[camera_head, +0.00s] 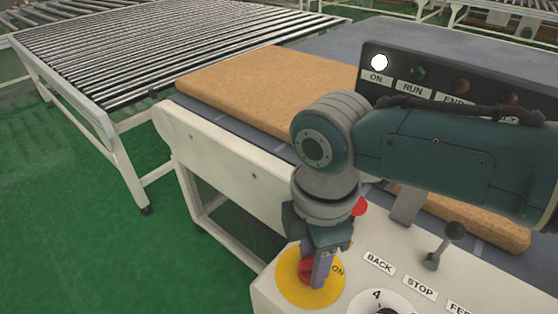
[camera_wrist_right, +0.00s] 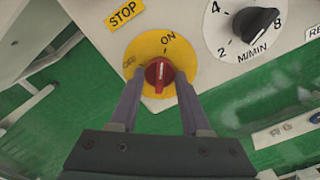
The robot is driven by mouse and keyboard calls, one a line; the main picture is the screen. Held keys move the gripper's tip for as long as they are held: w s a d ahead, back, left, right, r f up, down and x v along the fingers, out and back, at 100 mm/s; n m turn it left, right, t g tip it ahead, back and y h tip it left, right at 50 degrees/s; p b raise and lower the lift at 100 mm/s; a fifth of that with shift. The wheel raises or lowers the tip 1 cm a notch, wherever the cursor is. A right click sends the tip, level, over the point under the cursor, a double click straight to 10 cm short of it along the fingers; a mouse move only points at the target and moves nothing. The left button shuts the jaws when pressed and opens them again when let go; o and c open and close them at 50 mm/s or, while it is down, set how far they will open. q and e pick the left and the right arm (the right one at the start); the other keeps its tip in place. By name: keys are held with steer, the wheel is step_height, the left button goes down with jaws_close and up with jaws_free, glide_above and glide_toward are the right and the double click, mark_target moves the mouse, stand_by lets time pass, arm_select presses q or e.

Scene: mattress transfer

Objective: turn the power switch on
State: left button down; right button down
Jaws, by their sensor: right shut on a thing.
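The power switch is a red knob (camera_head: 307,270) on a round yellow plate (camera_head: 287,289) marked ON, at the near left corner of the white control panel. My right gripper (camera_head: 319,268) reaches down onto it from above and is shut on the knob. In the right wrist view the red knob (camera_wrist_right: 159,75) sits between the two fingers of my right gripper (camera_wrist_right: 157,84). The OFF and ON marks show above it on the yellow plate (camera_wrist_right: 150,46). The ON lamp (camera_head: 379,62) on the dark indicator box glows white. My left gripper is not in view.
A lever (camera_head: 444,245) and a numbered dial (camera_head: 383,304) sit beside the switch, with BACK and STOP labels. A tan mattress (camera_head: 243,88) lies on the conveyor behind. A roller conveyor (camera_head: 170,50) stands at the back left. Green floor is open at left.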

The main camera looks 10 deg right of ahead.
mark_target(312, 262)
steer(key=shift+r+m, duration=0.1)
steer(key=shift+m, duration=0.7)
steer(key=shift+p, duration=0.3)
steer(key=shift+c, duration=1.8)
jaws_free()
steer(key=shift+r, duration=0.3)
step_height(312, 262, up, 9)
steer(key=p, duration=0.2)
steer(key=shift+r, duration=0.1)
